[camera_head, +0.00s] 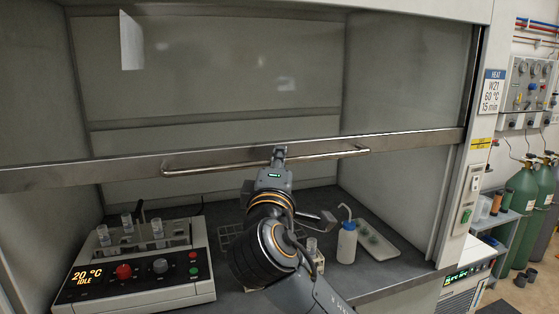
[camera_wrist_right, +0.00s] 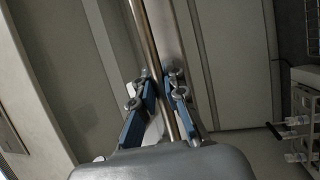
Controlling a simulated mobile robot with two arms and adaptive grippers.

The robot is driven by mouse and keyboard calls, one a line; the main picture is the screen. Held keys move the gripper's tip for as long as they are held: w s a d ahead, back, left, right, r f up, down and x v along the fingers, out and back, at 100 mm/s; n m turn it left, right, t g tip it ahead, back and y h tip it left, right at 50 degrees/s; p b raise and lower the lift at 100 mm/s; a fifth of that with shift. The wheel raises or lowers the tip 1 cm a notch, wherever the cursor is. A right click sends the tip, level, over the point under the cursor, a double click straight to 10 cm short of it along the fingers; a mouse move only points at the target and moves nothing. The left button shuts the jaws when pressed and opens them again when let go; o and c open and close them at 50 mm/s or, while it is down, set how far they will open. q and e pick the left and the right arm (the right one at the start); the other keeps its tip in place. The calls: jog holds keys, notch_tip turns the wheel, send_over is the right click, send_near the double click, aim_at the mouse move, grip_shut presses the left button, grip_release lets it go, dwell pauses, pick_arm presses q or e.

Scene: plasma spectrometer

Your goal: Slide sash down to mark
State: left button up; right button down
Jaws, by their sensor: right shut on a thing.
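The fume hood's glass sash (camera_head: 220,70) is partly raised, and its metal bottom rail (camera_head: 100,170) crosses the opening. A metal bar handle (camera_head: 325,155) runs along the rail. My right gripper (camera_head: 279,154) is shut on the handle near its middle. In the right wrist view the blue-padded fingers of the right gripper (camera_wrist_right: 163,98) lie on both sides of the handle bar (camera_wrist_right: 150,40). A yellow label (camera_head: 481,143) is on the right post, near the height of the rail's right end. My left gripper is not in view.
Inside the hood, a heating block (camera_head: 140,265) reading 20 °C IDLE stands at left. A wash bottle (camera_head: 347,240) and a white tray (camera_head: 375,243) stand at right, below the rail. A sign reading 60 °C, 15 min (camera_head: 492,92) hangs on the right post.

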jog(key=c, duration=1.4)
grip_release()
jog(key=shift+o, duration=0.2)
jog(key=v, duration=1.2)
